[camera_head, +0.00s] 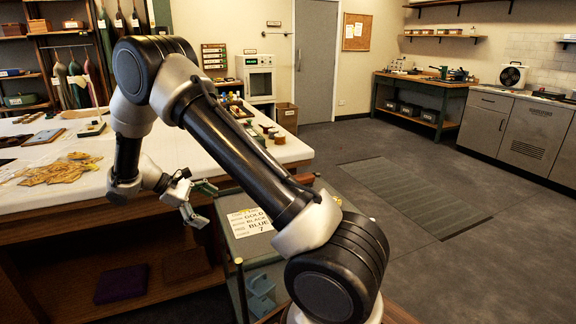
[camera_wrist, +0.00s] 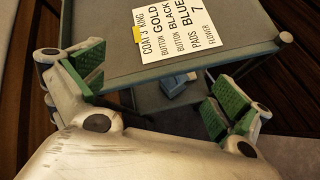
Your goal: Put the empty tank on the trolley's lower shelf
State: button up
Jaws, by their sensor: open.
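The trolley (camera_head: 243,254) stands beside the table, partly behind my arm in the head view. Its grey top (camera_wrist: 100,35) bears a written card (camera_head: 250,222). A blue-grey object (camera_head: 262,290) is on the lower shelf (camera_wrist: 145,98); it also shows small in the wrist view (camera_wrist: 174,82), partly under the top. I cannot tell whether it is the tank. No other thing is clearly recognisable as the empty tank. My gripper (camera_head: 190,198) is open, with nothing between its green-padded fingers (camera_wrist: 158,92), over the near edge of the trolley.
The white-topped table (camera_head: 60,185) at left holds gold trim (camera_head: 62,170), spools and small boxes. Folded dark cloth (camera_head: 120,284) lies on its shelf below. A floor mat (camera_head: 410,195) lies at right. The floor between the trolley and the back counters (camera_head: 520,120) is clear.

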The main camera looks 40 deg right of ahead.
jog(key=s+d+r+m+t+y, duration=0.1)
jog(key=s+d+r+m+y, duration=0.15)
jog(key=s+r, duration=0.55)
jog(key=s+d+r+m+t+y, duration=0.25)
jog(key=s+r, duration=0.25)
jog(key=r, duration=0.6)
jog(key=s+r+m+t+y, duration=0.1)
jog(key=s+r+t+y, duration=0.1)
jog(key=s, duration=0.7)
jog(key=s+d+r+m+t+y, duration=0.1)
jog(key=s+r+m+t+y, duration=0.1)
jog(key=s, duration=0.7)
jog(key=shift+s+d+r+t, duration=0.2)
jog(key=shift+d+r+t, duration=0.1)
jog(key=shift+r+t, duration=0.15)
jog(key=shift+c, duration=0.2)
